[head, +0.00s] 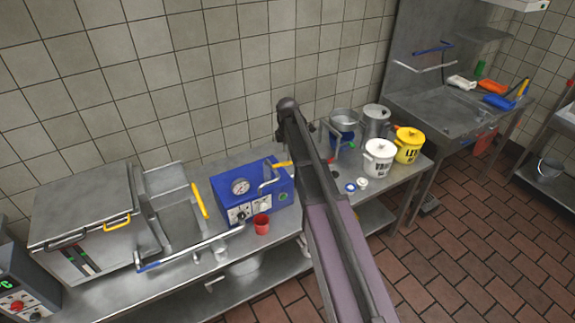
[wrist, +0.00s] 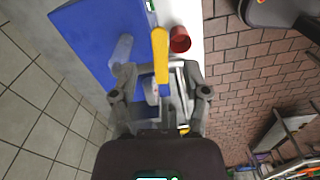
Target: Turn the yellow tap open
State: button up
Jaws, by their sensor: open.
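The yellow tap handle (head: 283,164) sits on a silver spout at the top of the blue machine (head: 230,186), just left of my arm in the head view. In the wrist view the yellow handle (wrist: 160,55) points away from my palm, and its near end lies between the fingers. My gripper (wrist: 160,76) is open around that near end. I cannot tell whether either finger touches it. The blue machine also shows in the wrist view (wrist: 95,40). My arm hides the gripper in the head view.
A red cup (head: 261,224) stands in front of the blue machine; it also shows in the wrist view (wrist: 180,39). A steel appliance (head: 95,215) with levers stands to the left. White (head: 379,158) and yellow (head: 409,145) buckets stand on the counter to the right.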

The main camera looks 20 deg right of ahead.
aim_at(287, 163)
jog(key=shift+f+b, duration=1.65)
jog(key=shift+f, duration=0.35)
jog(key=shift+c, duration=0.2)
grip_shut()
